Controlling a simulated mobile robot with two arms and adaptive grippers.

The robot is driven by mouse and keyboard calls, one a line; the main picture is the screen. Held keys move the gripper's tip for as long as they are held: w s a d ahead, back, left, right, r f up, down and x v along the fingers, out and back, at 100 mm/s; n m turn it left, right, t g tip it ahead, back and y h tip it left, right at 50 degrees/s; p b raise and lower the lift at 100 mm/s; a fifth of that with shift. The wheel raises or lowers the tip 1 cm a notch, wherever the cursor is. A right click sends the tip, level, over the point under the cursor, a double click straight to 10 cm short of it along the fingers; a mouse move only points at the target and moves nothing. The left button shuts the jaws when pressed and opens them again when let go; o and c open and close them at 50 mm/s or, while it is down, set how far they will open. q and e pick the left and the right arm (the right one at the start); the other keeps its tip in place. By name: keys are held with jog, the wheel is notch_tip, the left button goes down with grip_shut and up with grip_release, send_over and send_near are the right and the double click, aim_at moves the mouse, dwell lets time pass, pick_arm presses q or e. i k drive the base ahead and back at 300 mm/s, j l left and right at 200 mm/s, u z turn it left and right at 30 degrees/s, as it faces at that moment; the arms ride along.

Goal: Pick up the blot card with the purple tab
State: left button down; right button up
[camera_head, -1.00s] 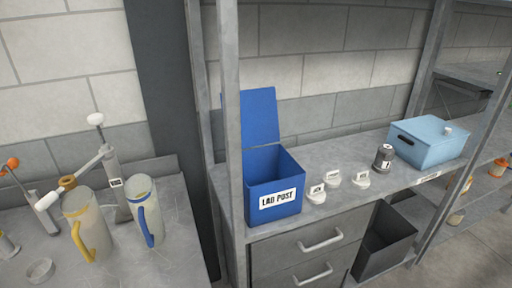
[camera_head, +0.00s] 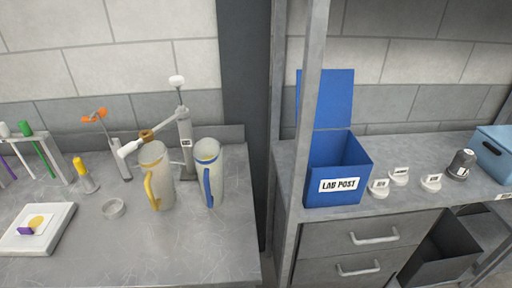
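A blot card with a purple tab (camera_head: 25,230) lies on a white square pad (camera_head: 38,243) at the left of the grey bench, in the head view. The card is pale with a yellow-brown blot, and its tab is on the lower left side. Neither of my grippers is in view.
A small clear dish (camera_head: 114,208), a yellow-topped bottle (camera_head: 86,178), a yellow-handled jug (camera_head: 155,175) and a blue-handled jug (camera_head: 208,172) stand on the bench. A tube rack (camera_head: 50,150) is behind. A blue LAB POST box (camera_head: 338,170) stands right. The bench front is clear.

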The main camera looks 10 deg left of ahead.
aim_at(34, 224)
jog(key=u, duration=2.1)
jog(key=k+l+z, duration=0.1)
jog(key=l, duration=0.25)
jog(key=k+l+z, duration=0.1)
jog(key=l, duration=0.25)
